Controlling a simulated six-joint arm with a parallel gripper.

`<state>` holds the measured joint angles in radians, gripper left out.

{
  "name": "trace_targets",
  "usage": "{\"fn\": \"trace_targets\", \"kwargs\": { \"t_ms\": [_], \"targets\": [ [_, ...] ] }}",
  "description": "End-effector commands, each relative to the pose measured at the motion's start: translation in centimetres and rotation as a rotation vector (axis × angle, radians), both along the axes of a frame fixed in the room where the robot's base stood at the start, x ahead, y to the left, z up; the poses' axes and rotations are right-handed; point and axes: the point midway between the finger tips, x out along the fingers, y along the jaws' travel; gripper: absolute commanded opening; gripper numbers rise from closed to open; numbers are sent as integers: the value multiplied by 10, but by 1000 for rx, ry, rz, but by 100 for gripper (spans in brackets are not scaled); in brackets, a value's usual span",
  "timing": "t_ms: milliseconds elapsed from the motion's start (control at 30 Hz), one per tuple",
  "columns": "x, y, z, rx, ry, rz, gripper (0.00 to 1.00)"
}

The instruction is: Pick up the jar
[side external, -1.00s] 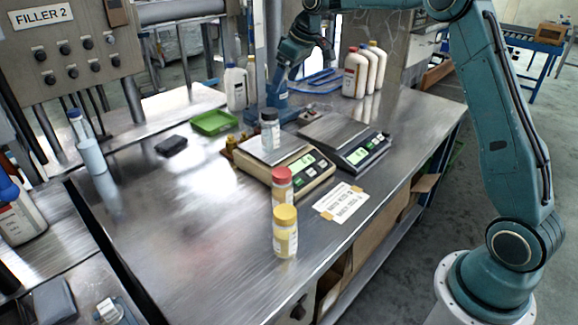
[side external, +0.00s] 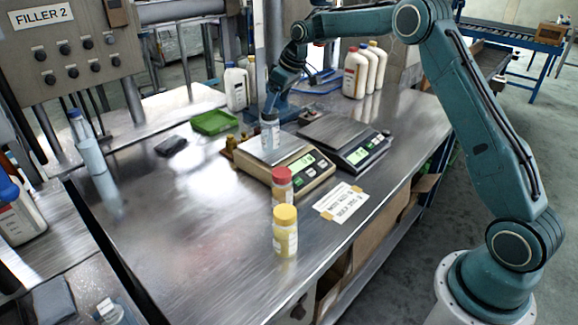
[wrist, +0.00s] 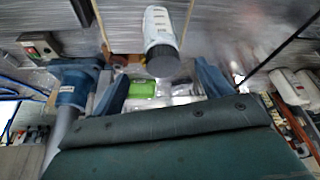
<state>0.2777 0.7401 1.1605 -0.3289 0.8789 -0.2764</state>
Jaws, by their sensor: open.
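A clear jar with a dark grey lid (wrist: 162,62) stands upright on the plate of the beige scale (side external: 316,180); its body also shows in the side view (side external: 270,138). My gripper (side external: 270,113) is over the top of this jar. In the wrist view my gripper (wrist: 162,86) has its two blue fingers apart, with the lid appearing in the gap between them. I cannot tell whether the fingers touch the jar. In the side view my gripper hides most of the lid. A red-lidded jar (side external: 282,186) and a yellow-lidded jar (side external: 285,232) stand in front of the scale.
A second, black scale (side external: 345,140) is to the right. A green tray (side external: 213,122), a dark block (side external: 171,146) and white bottles (side external: 236,88) stand behind and left. More bottles (side external: 356,72) stand at the back right. The left middle of the steel table (side external: 190,220) is clear.

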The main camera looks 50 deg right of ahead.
Motion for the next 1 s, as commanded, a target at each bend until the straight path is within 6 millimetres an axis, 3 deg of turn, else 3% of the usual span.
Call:
{"fn": "trace_targets", "kwargs": {
  "t_ms": [200, 667, 1000],
  "targets": [
    [9, 3, -23, 0, 0, 2, 78],
    [14, 5, -35, 0, 1, 1, 78],
    [28, 12, -68, 0, 1, 1, 78]
  ]
}}
